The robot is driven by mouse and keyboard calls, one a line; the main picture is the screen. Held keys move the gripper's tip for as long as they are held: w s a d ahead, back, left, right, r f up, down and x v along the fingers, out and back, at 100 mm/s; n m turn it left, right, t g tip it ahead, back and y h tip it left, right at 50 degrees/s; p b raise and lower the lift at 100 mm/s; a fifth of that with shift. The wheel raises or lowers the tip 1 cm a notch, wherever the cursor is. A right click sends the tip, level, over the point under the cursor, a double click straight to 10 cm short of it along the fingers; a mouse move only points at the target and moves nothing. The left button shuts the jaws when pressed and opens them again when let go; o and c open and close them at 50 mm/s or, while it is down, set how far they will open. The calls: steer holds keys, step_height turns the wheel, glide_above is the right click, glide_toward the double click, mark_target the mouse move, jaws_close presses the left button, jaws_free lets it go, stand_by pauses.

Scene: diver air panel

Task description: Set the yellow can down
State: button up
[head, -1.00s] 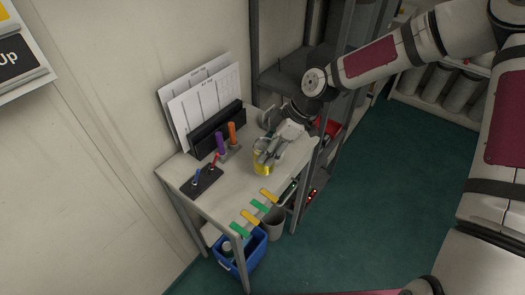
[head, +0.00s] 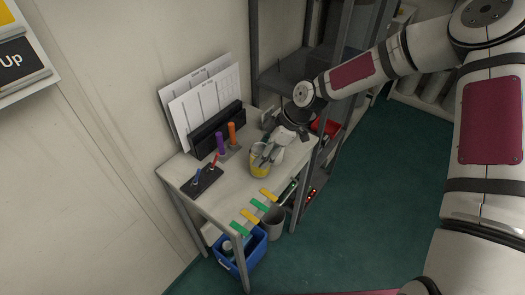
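The yellow can (head: 259,171) is at the right half of the pale table (head: 229,188), in front of the purple and orange upright pieces. My gripper (head: 266,157) reaches in from the upper right, with its fingers around the upper part of the can, and looks shut on it. The fingers hide part of the can's top and right side. The can's base is at or just above the tabletop; I cannot tell whether it touches.
A dark block with small red and blue levers (head: 203,181) lies left of the can. Purple (head: 220,142) and orange (head: 232,133) pieces stand behind it. Green and yellow tabs (head: 259,205) line the front edge. A dark shelf rack (head: 285,80) stands behind right. A blue bin (head: 243,252) is below.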

steer(key=shift+o, duration=1.4)
steer(key=shift+r, duration=0.15)
steer(key=b+v, duration=0.1)
steer(key=v, duration=1.1)
steer(key=s+d+r+m+t+h, duration=0.2)
steer(key=s+d+r+m, duration=0.4)
steer(key=s+r+m, duration=0.3)
steer(key=s+d+r+m+t+h, duration=0.3)
steer(key=s+d+r+m, duration=0.3)
steer(key=s+r, duration=0.6)
steer(key=shift+s+r+m+h, duration=0.15)
steer(key=shift+s+m+h, duration=0.35)
steer(key=shift+s+m, duration=1.55)
